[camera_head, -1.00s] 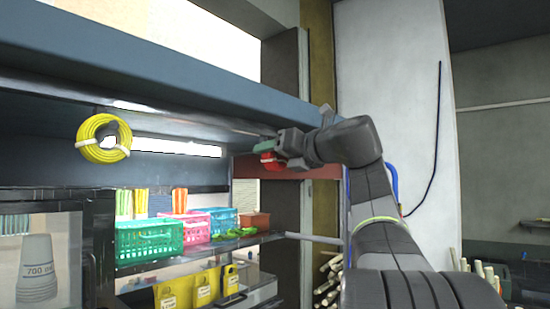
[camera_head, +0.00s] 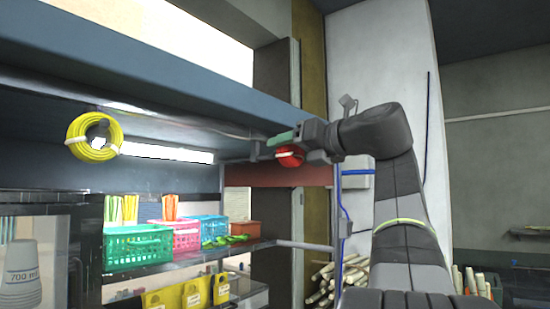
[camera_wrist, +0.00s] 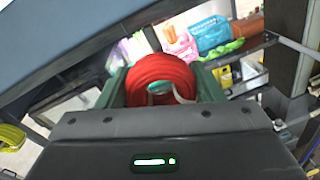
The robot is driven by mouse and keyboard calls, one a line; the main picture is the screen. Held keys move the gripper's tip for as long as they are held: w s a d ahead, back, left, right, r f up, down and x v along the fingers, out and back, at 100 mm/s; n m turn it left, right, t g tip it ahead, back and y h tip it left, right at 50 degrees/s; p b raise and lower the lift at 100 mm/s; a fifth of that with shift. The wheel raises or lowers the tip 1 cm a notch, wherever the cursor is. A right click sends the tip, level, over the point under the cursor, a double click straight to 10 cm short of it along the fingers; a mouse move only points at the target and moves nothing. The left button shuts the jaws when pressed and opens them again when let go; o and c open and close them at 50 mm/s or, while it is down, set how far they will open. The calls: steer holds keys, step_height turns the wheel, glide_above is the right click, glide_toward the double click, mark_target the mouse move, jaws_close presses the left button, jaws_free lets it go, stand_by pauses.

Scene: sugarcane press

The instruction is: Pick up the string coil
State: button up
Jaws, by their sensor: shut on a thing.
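A red string coil (camera_head: 290,157) is held at my gripper under the long blue-grey shelf edge. In the wrist view the red coil (camera_wrist: 160,72) sits between the two green fingers, with a light tie across it. My gripper (camera_head: 285,142) is shut on it; it also shows in the wrist view (camera_wrist: 161,88). The coil's lower part is hidden behind the gripper body in the wrist view. A yellow coil (camera_head: 93,137) with white ties hangs at the left, apart from my gripper; its edge shows in the wrist view (camera_wrist: 12,136).
The blue-grey beam (camera_head: 150,75) runs above and beside my gripper. Below are a green basket (camera_head: 138,246), a pink basket (camera_head: 187,236), a blue basket (camera_head: 212,229) and a brown box (camera_head: 241,229) on a shelf. Sugarcane sticks (camera_head: 322,284) stand below the arm.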

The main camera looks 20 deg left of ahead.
steer(key=b+v, duration=0.1)
steer(key=v, duration=0.9)
steer(key=shift+s+d+f+b, duration=0.2)
steer(key=shift+d+f+b, duration=0.1)
steer(key=shift+f+b, duration=0.05)
steer(key=shift+w, duration=0.1)
stand_by(0.4)
